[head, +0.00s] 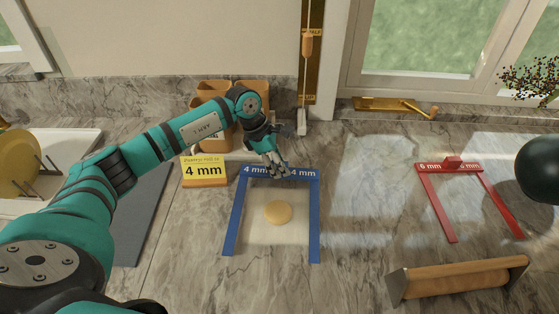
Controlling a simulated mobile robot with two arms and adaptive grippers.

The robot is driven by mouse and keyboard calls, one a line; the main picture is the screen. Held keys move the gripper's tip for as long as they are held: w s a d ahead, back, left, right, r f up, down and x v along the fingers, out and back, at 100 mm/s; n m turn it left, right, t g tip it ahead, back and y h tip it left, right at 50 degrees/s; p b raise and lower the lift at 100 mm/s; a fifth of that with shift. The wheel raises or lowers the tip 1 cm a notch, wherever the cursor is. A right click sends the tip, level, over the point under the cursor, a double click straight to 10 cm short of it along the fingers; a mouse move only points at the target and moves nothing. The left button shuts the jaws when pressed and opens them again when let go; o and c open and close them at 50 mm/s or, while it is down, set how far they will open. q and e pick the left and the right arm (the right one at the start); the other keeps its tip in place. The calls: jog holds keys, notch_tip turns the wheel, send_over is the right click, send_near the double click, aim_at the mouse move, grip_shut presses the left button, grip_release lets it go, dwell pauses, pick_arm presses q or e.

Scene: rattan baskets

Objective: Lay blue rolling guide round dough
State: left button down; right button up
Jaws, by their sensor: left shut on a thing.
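The blue rolling guide (313,215) is a three-sided frame marked 4 mm, with its open side facing me. It is around the dough (278,212), a small round yellow piece on a pale sheet (275,236). The dough sits between the two blue legs, apart from both. My left gripper (278,172) is at the guide's far crossbar and is shut on it, covering the middle of the bar. The guide appears flat on or very close to the counter; I cannot tell which. My right gripper is not in view.
A yellow 4 mm card (204,171) stands left of the guide. The counter between the two guides is clear.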

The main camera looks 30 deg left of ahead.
pick_arm(q)
jog(key=shift+f, duration=0.1)
jog(key=shift+f+b, duration=0.65)
jog(key=shift+b, duration=0.15)
jog(key=c, duration=1)
grip_release()
jog(key=shift+r, duration=0.1)
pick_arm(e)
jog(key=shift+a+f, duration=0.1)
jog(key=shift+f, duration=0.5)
pick_arm(q)
jog(key=shift+r+p, duration=0.25)
jog(key=shift+p, duration=0.1)
jog(key=shift+r+p, duration=0.45)
jog(key=shift+b+v, duration=2.05)
jog(key=shift+v, duration=3.85)
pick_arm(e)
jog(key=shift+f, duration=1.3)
